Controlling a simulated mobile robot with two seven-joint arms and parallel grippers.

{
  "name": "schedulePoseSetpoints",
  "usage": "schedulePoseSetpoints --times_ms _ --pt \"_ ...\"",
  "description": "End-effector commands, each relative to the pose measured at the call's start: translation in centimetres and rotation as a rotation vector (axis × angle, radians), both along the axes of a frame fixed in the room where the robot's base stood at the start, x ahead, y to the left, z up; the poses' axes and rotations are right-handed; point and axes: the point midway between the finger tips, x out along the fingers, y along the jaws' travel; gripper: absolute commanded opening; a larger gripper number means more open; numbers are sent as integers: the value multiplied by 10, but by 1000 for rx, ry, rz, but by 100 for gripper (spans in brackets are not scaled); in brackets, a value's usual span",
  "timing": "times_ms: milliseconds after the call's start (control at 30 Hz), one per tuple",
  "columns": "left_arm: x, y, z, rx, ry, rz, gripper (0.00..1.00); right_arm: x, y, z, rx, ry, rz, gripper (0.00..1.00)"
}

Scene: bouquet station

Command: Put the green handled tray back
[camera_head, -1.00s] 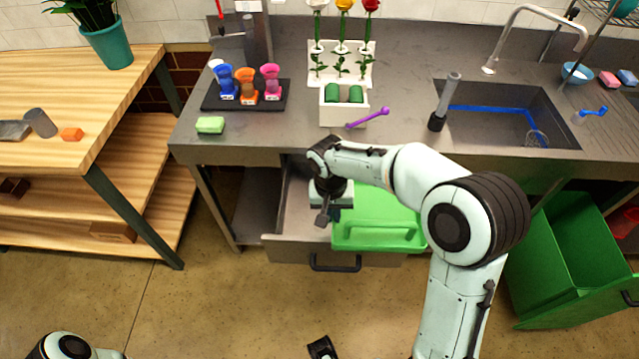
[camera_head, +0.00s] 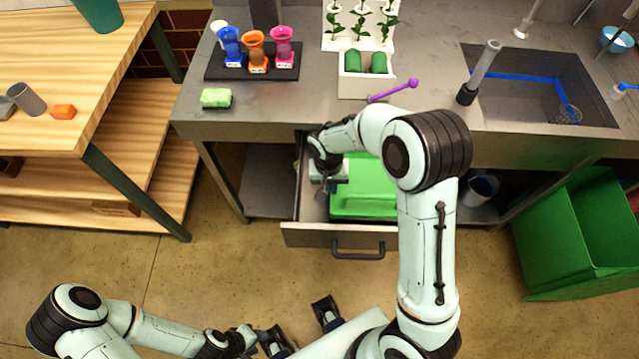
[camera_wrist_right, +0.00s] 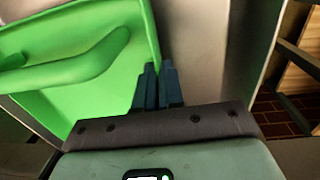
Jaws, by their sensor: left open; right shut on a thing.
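The green handled tray (camera_head: 365,192) is inside the open drawer (camera_head: 300,236), at its right part behind the drawer front. Whether it rests on the drawer floor cannot be told. My right gripper (camera_head: 324,192) reaches down into the drawer at the tray's left side. In the right wrist view, the dark fingers of this gripper (camera_wrist_right: 158,72) are shut on the rim of the tray, whose wall and handle (camera_wrist_right: 75,68) show at left. My right arm hides part of the tray in the head view. My left gripper (camera_head: 300,328) is open and empty above the floor.
The counter (camera_head: 300,118) overhangs the drawer's back. A green bin (camera_head: 575,235) stands at right. A wooden shelf table (camera_head: 90,100) stands at left. A white box (camera_head: 362,88), a green sponge (camera_head: 216,98) and a purple tool (camera_head: 394,90) are on the counter.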

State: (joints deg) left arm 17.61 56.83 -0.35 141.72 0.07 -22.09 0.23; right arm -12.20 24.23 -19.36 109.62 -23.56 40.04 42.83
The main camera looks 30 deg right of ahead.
Motion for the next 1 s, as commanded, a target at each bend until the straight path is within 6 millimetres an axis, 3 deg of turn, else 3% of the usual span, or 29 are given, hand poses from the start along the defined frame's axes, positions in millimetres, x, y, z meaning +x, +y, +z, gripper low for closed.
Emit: schedulePoseSetpoints --times_ms 100,233,467,600,967,1000 --pt "0 0 -2 0 0 0 43 0 0 -15 0 1 0 0" --pt "0 0 0 0 0 0 43 5 2 -19 0 -2 1 0" --pt "5 0 10 0 -6 0 43 38 20 -18 0 -2 1 0" --pt "5 0 10 0 -6 0 43 36 19 -31 0 0 0 0" --pt "3 0 5 0 -3 0 43 35 19 -35 0 -1 1 0" --pt "3 0 6 0 -3 0 43 35 19 -35 0 -1 0 17"
